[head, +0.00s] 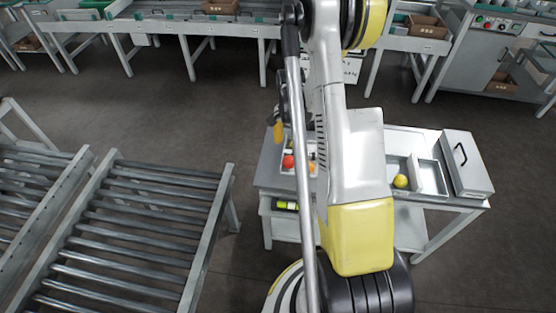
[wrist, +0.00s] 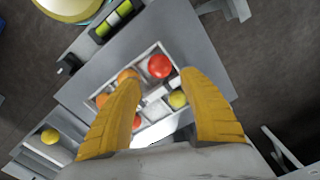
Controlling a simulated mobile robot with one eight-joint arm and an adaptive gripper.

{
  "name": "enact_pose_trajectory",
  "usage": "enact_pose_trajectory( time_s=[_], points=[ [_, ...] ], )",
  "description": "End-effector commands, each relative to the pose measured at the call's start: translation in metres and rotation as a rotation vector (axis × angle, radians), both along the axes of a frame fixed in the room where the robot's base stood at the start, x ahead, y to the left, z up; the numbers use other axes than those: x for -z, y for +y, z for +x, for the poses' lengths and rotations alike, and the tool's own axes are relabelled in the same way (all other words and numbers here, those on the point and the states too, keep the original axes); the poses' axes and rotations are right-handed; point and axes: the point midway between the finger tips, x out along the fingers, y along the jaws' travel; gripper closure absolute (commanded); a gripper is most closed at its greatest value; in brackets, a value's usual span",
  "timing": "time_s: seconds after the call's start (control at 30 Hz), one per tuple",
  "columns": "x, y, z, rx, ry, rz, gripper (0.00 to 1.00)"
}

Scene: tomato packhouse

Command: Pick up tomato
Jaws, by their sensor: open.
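A tray (wrist: 156,110) on the grey table holds several tomatoes. In the wrist view these are a red one (wrist: 159,66), an orange one (wrist: 127,76), a yellow one (wrist: 178,99) and, partly hidden by the left finger, another orange one (wrist: 101,100) and a reddish one (wrist: 137,121). My gripper (wrist: 158,75) is open and empty above the tray, its two yellow fingers apart. The red tomato shows just beyond and between the fingertips. In the head view my gripper (head: 279,132) hangs above the table's left part, near the red tomato (head: 288,162); my arm hides much of the table.
A yellow tomato (head: 401,181) lies in a separate compartment on the table's right. A grey case with a black handle (head: 467,165) stands at the right end. A roller conveyor (head: 130,235) is at the left. Open floor (head: 190,115) lies between conveyor and back benches.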

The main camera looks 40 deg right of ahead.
Motion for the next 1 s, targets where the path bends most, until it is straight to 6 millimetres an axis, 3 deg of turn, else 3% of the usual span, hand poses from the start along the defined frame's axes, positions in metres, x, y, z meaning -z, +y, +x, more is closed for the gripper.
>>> enact_pose_trajectory(
  time_s=[0.23,0.47,0.7,1.0],
  points=[
    [0.041,0.000,0.000,-0.001,0.000,0.000,0.50],
    [0.061,-0.001,0.000,-0.002,-0.001,-0.001,0.50],
    [0.099,-0.005,0.000,-0.002,-0.001,-0.001,0.50],
    [0.104,-0.005,0.000,-0.003,-0.001,-0.001,0.52]
  ],
)
